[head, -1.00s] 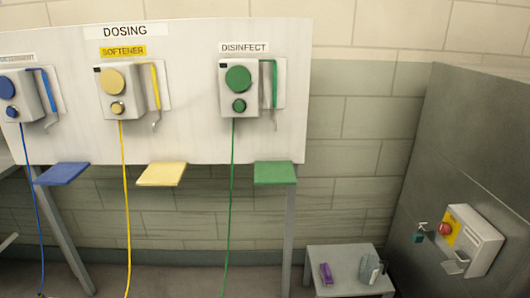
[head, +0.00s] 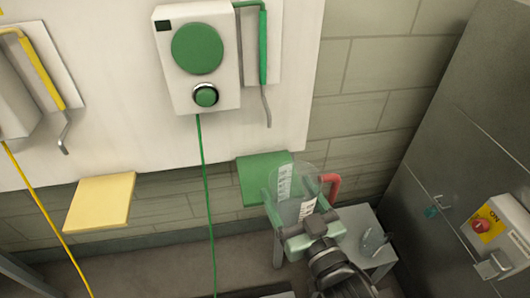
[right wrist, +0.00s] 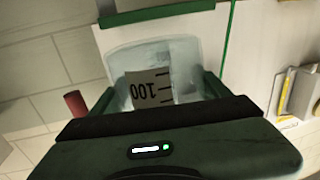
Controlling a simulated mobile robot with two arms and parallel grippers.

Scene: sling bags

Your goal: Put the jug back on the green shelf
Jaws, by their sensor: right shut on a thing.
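The clear jug (head: 308,180), with white scale labels and a red handle, is in my right gripper (head: 298,212). The gripper's fingers are shut around it. In the right wrist view the jug (right wrist: 185,60) sits between the fingers, its 100 mark upside down. The green shelf (head: 252,178) is under the green dispenser. In the head view the jug overlaps the shelf's right front part; I cannot tell whether they touch. A green edge (right wrist: 155,12) shows beyond the jug in the wrist view. My left gripper is out of view.
The yellow shelf (head: 100,203) is to the left. A green hose (head: 207,220) hangs left of the green shelf. A small grey table (head: 358,220) with a clear item (head: 374,242) stands below right. A grey cabinet with a red button (head: 479,224) is at the right.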

